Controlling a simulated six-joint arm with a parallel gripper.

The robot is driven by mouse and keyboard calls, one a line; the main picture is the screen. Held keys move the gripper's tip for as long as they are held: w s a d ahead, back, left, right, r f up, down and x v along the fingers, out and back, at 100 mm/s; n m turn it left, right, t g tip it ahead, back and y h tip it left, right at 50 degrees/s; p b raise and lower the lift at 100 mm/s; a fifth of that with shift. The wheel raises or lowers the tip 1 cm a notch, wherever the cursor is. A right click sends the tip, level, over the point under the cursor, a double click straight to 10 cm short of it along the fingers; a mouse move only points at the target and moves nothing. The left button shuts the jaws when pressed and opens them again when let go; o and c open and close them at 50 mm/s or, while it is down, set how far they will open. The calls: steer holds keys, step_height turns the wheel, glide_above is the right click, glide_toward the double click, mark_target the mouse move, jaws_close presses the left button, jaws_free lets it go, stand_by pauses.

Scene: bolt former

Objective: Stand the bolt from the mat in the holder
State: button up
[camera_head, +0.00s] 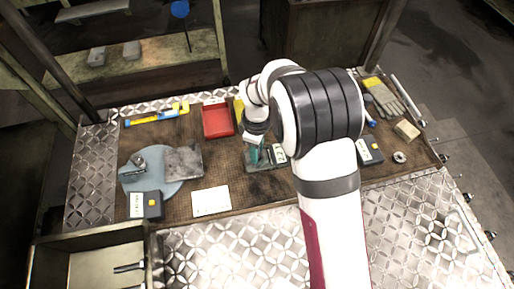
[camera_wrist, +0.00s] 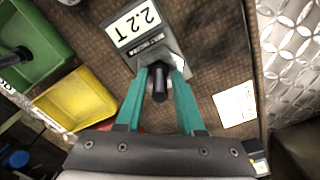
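A dark cylindrical bolt (camera_wrist: 160,84) shows end-on between my gripper's teal fingers (camera_wrist: 161,72) in the wrist view. A thin gap seems to show on each side of it. Its far end is hidden at the fingertips, over a grey block with a "2.2 T" label (camera_wrist: 135,24). I cannot tell whether this block is the holder, or whether the bolt rests in it. In the head view my gripper (camera_head: 257,154) is low over the middle of the table, beside the labelled block (camera_head: 279,152). The blue-grey round mat (camera_head: 135,187) lies at the left with metal parts on it.
A red tray (camera_head: 217,120) stands behind the gripper. The wrist view shows a green bin (camera_wrist: 50,40) and a yellow bin (camera_wrist: 75,100) at the left. A white card (camera_head: 211,201) lies at the front. A grey plate (camera_head: 184,161) overlaps the mat. Gloves (camera_head: 384,98) lie at the right.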

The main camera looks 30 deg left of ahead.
steer(key=shift+o, duration=0.9)
step_height(320, 180, up, 15)
steer(key=d+r+m, duration=0.4)
steer(key=d+m, duration=0.1)
steer(key=d, duration=0.4)
steer(key=s+d+m+y, duration=0.1)
steer(key=s+d+m, duration=1.6)
steer(key=d+m, duration=0.2)
steer(key=shift+s+d+f+m+y, duration=0.2)
steer(key=shift+s+f+m+y, duration=0.15)
steer(key=shift+m, duration=0.55)
steer(key=shift+w, duration=0.1)
